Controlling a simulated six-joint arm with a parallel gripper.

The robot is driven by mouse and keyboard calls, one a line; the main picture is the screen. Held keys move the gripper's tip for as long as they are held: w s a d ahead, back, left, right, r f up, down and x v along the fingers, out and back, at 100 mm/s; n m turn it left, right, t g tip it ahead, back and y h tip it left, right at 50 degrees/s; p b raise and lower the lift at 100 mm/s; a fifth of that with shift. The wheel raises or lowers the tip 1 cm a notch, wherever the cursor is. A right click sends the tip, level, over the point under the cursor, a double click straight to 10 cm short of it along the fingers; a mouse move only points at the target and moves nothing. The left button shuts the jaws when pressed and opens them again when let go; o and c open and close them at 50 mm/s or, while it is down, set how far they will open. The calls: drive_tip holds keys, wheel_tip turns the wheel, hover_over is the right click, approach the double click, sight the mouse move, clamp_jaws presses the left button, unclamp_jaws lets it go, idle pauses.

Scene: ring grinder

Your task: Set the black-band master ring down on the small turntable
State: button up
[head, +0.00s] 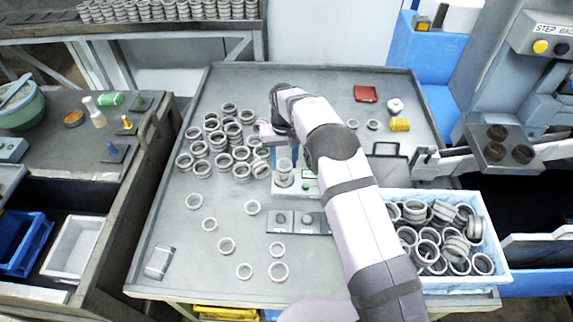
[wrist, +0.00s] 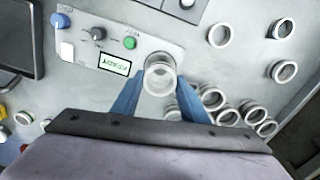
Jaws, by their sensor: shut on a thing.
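My gripper (wrist: 161,84) has two blue fingers, one on each side of a pale metal ring (wrist: 159,66), and is shut on it. A black band cannot be made out on this ring. In the head view the ring (head: 284,165) shows below my wrist, upright over the gauge unit (head: 307,187). The small turntable is hidden by the ring or merges with it, so I cannot tell whether they touch. The unit's panel (wrist: 84,36) has a lit display, a green button, a black knob and a blue knob.
Many loose rings (head: 222,145) lie left of the unit, with several more spread in front. A dark plate with round seats (head: 281,222) lies just in front. A blue-white crate of rings (head: 498,235) stands at right. A red tray (head: 366,94) lies at the back.

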drive_tip(key=shift+w, duration=0.2)
drive_tip(key=shift+f, duration=0.25)
drive_tip(key=shift+f+b, duration=1.6)
drive_tip(key=shift+f, duration=0.65)
drive_tip(key=o, duration=1.2)
drive_tip(key=shift+a, duration=0.15)
